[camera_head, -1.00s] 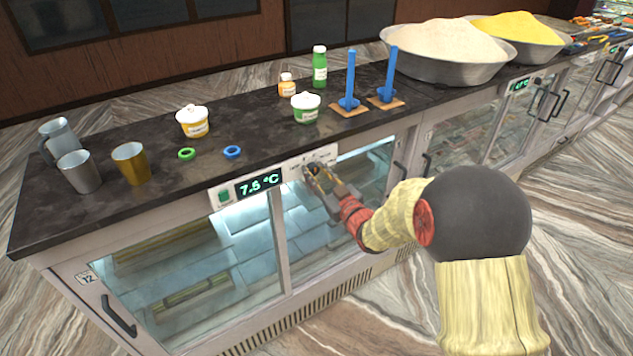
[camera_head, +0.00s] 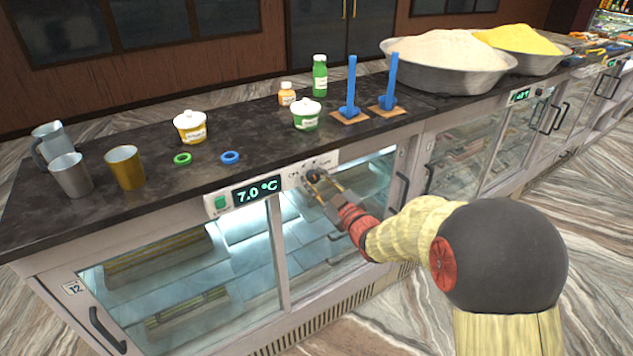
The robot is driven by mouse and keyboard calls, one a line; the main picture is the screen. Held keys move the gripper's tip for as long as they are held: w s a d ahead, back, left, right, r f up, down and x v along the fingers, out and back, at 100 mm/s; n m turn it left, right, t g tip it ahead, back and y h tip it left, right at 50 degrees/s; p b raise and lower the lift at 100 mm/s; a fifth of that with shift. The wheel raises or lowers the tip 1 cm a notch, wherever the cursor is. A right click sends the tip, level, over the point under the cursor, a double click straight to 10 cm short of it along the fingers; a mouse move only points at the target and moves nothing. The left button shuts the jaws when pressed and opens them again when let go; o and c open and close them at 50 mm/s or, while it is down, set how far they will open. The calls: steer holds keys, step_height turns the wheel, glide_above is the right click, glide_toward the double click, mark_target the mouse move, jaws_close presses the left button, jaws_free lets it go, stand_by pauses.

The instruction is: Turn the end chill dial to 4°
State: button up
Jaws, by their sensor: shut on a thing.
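The end chill dial (camera_head: 314,174) is a small dark knob on the pale control panel (camera_head: 293,178) along the front top edge of the end chiller. My gripper (camera_head: 318,181) reaches up to it from the lower right and is shut on the dial, its fingers covering part of the knob. The green digital display (camera_head: 257,191) left of the dial reads 7.0 °C. A green switch (camera_head: 222,202) sits left of the display. The dial's pointer and most of its markings are too small or hidden to read.
On the dark counter above stand metal cups (camera_head: 124,168), lidded tubs (camera_head: 191,127), coloured rings (camera_head: 230,157), bottles (camera_head: 319,75) and two blue upright posts (camera_head: 350,90). Large powder-filled bowls (camera_head: 447,72) stand at the back right. Glass doors (camera_head: 240,255) lie below the panel.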

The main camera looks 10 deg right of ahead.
steer(key=o, duration=1.1)
steer(key=shift+o, duration=0.2)
steer(key=v, duration=1.2)
steer(key=shift+a+f, duration=0.1)
